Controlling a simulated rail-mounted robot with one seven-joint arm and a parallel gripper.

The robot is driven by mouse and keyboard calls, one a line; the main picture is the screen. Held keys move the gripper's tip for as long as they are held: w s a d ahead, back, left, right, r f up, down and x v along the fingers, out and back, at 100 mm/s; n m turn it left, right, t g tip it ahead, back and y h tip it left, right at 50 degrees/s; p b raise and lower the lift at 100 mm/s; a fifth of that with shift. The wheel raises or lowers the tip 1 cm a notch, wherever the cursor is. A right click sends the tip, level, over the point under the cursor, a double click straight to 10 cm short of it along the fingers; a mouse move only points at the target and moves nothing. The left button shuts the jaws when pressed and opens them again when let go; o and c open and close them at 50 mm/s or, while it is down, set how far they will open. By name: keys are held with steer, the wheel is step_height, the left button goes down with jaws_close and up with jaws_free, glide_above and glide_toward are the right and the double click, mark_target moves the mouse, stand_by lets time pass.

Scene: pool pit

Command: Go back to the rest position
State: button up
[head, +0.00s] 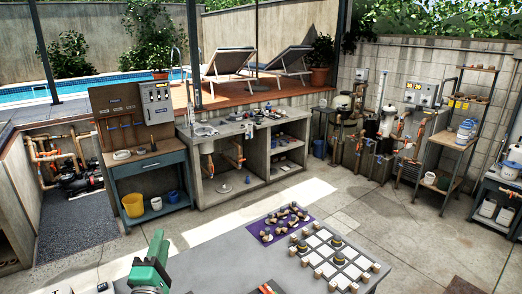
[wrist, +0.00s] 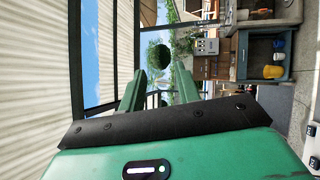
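My gripper (wrist: 159,76) shows in the wrist view with its two green fingers apart and a clear gap between them. I see nothing held. A dark green round shape beyond the fingertips looks like distant foliage. The wrist picture is turned sideways, with sky and pale wall at its left and the blue-grey bench at its right. In the head view a green part of my arm stands at the bottom, left of centre, at the left end of the grey table (head: 222,258). The fingers cannot be made out there.
A purple mat (head: 263,237) with several brown and grey pieces lies on the table. Beside it is a grid of white tiles (head: 348,270) with several small pieces. A blue-grey bench (head: 148,163), concrete counter (head: 228,190) and shelf rack (head: 450,140) stand farther back. Floor between is clear.

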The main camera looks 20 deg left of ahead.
steer(key=s+d+r+m+t+h+p, duration=0.3)
steer(key=d+r+m+h, duration=0.4)
steer(key=d+r+m, duration=1.2)
steer(key=s+d+r+m+t+p, duration=0.2)
steer(key=s+d+r+m, duration=0.1)
steer(key=s+d+r, duration=1.3)
steer(key=shift+s+d+r+m+y+p, duration=0.3)
steer(key=shift+d+r+p, duration=0.1)
steer(key=shift+d+r, duration=0.65)
steer(key=shift+f, duration=0.15)
